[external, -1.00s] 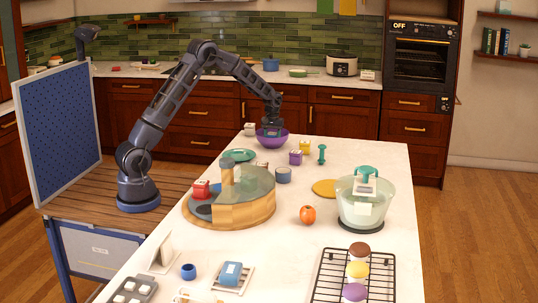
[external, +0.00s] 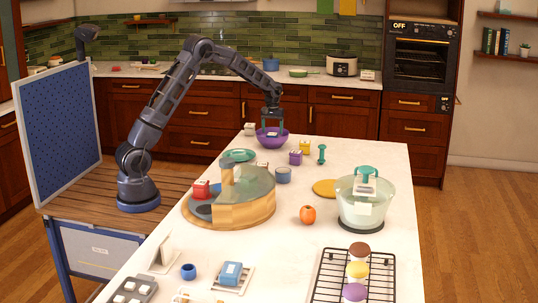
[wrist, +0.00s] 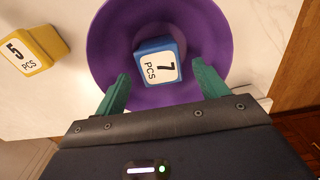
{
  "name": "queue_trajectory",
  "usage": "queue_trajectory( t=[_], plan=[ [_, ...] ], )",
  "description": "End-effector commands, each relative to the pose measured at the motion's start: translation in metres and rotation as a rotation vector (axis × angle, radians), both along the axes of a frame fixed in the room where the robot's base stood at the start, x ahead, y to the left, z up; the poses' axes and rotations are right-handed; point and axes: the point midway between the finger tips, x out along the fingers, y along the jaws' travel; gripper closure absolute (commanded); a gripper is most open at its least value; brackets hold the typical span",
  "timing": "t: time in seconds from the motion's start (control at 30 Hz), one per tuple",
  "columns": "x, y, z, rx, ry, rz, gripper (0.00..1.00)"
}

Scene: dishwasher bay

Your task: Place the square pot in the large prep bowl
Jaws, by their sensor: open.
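A blue square pot (wrist: 158,60) with a white lid marked "7 PCS" lies inside the purple bowl (wrist: 105,45), which I take for the large prep bowl. In the wrist view the pot is turned a little and sits near the middle of the bowl. The bowl (external: 262,139) stands at the far end of the white counter in the external view. My gripper (external: 272,124) is above the bowl with its teal fingers apart. In the wrist view my gripper (wrist: 160,72) is open, one finger on each side of the pot, with visible gaps.
A yellow "5 PCS" box (wrist: 32,50) stands left of the bowl in the wrist view. The counter's right edge is close to the bowl.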

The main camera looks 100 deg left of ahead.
Motion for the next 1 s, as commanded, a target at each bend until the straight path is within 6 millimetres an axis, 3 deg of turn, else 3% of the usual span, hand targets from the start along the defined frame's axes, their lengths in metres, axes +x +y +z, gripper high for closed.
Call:
queue_trajectory(
  t=[0.1, 0.33, 0.77, 0.87, 1.0],
  plan=[
    [0.000, 0.000, 0.025, 0.002, -0.001, 0.000, 0.27],
    [0.000, 0.000, 0.057, 0.001, -0.001, -0.001, 0.27],
    [0.000, -0.001, 0.069, 0.000, 0.000, -0.002, 0.27],
    [0.004, -0.010, 0.076, 0.003, -0.005, -0.019, 0.27],
    [0.017, -0.050, 0.103, 0.015, -0.023, -0.095, 0.27]
  ],
)
